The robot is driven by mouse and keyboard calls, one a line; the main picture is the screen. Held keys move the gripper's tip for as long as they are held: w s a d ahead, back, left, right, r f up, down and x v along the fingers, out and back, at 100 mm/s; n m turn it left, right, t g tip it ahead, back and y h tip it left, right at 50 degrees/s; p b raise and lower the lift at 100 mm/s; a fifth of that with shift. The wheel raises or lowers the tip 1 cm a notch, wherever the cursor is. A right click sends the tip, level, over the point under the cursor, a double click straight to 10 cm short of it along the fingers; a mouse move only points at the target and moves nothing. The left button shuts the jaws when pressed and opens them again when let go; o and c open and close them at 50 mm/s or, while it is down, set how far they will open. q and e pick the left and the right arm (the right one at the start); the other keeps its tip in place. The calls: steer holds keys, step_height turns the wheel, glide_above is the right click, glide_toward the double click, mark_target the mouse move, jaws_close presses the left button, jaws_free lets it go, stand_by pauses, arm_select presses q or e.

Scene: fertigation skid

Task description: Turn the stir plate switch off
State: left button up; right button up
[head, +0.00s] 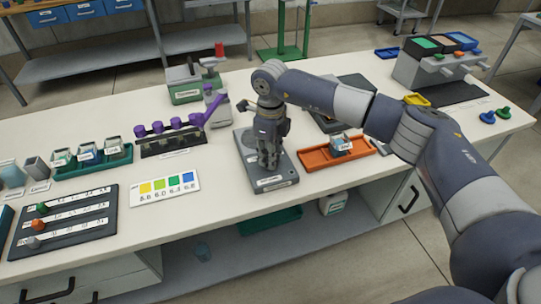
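A flat grey plate unit with a small label on its front edge, which looks like the stir plate (284,178), stands near the front of the white bench, at the middle of the head view. My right gripper (268,165) points down over it, in front of its top face. Whether the fingertips touch it cannot be told. The fingers look close together, but their gap is too small to read. No switch can be made out; the gripper covers part of the unit. My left gripper is not in view.
An orange tray (318,160) with a small labelled container lies right of the plate. A rack with purple-topped items (172,145) and a colour chart (164,188) are on the left. A green-based device (184,97) stands behind. Bare bench lies in front of the chart.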

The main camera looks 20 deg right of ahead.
stand_by(0.3)
step_height(320, 180, up, 12)
stand_by(0.5)
steer(key=shift+f, duration=0.1)
